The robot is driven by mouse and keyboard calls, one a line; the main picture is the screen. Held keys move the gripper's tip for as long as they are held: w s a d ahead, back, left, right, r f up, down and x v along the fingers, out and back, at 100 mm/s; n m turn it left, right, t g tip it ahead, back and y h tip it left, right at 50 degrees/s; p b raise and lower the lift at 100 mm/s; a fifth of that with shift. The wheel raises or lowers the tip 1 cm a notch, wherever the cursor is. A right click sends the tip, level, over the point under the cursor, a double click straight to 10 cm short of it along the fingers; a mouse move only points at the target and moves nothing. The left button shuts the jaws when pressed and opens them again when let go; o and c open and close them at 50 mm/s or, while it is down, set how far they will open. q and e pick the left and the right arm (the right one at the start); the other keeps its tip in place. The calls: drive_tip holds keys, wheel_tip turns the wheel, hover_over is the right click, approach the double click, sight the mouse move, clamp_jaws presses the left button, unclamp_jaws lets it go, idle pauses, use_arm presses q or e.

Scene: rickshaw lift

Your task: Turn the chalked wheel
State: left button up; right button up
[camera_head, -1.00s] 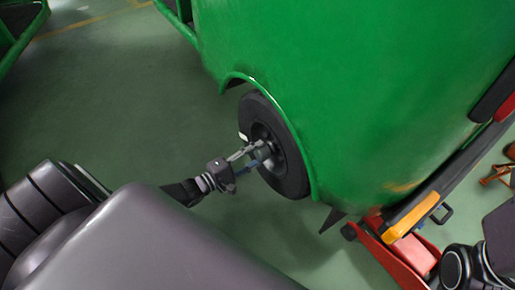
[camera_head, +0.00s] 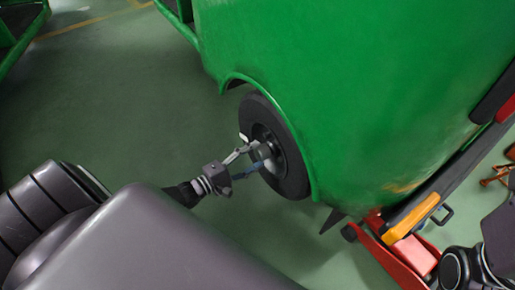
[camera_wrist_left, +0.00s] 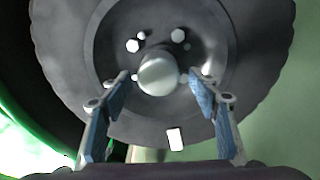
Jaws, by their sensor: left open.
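The dark wheel (camera_head: 291,178) sits under the green rickshaw body (camera_head: 340,90) in the head view. A white chalk mark (camera_head: 243,138) is on its left side; in the left wrist view the mark (camera_wrist_left: 175,138) is below the hub. The round hub cap (camera_wrist_left: 158,74) has several bolts around it. My left gripper (camera_head: 254,155) is open in front of the hub. In the left wrist view its blue-padded fingers (camera_wrist_left: 157,80) stand on either side of the hub cap, with gaps visible. Whether they touch anything is unclear. My right gripper is not in view.
A red jack (camera_head: 410,258) stands on the floor under the rickshaw at lower right, beside an orange and black bar (camera_head: 412,216). Another green vehicle (camera_head: 22,35) is at upper left. The green floor (camera_head: 130,100) left of the wheel is clear.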

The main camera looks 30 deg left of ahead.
use_arm(q)
drive_tip(key=v, duration=1)
drive_tip(key=shift+s+a, duration=0.15)
drive_tip(key=shift+s, duration=0.1)
